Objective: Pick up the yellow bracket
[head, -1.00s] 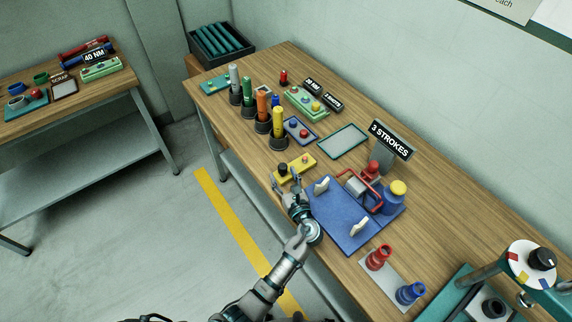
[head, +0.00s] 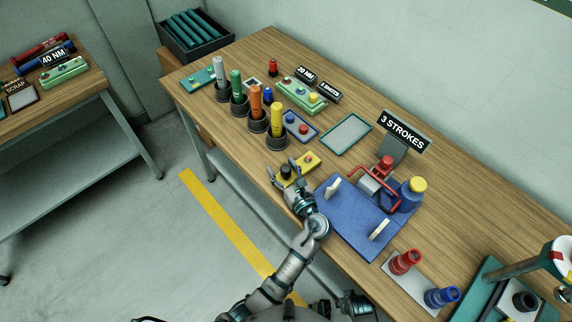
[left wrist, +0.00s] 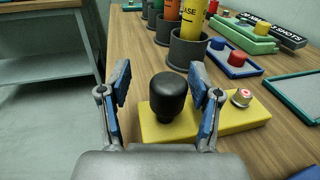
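The yellow bracket (head: 299,169) is a flat yellow block lying near the table's front edge, with a black knob and a red button on top. It also shows in the left wrist view (left wrist: 238,119), where the black knob (left wrist: 168,97) stands between my fingers. My left gripper (head: 283,171) is open, its two blue-padded fingers spread on either side of the knob in the left wrist view (left wrist: 160,85). I see no clear contact, and the fingers are not closed. A dark part of mine at the bottom edge of the head view may belong to my right arm; its fingers cannot be made out.
A blue fixture board (head: 350,225) with white levers and a red handle lies just right of the bracket. A yellow cylinder in a dark cup (head: 277,124) stands behind it. Red and blue pegs (head: 405,262) stand front right. A green-rimmed tray (head: 346,134) lies farther back.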

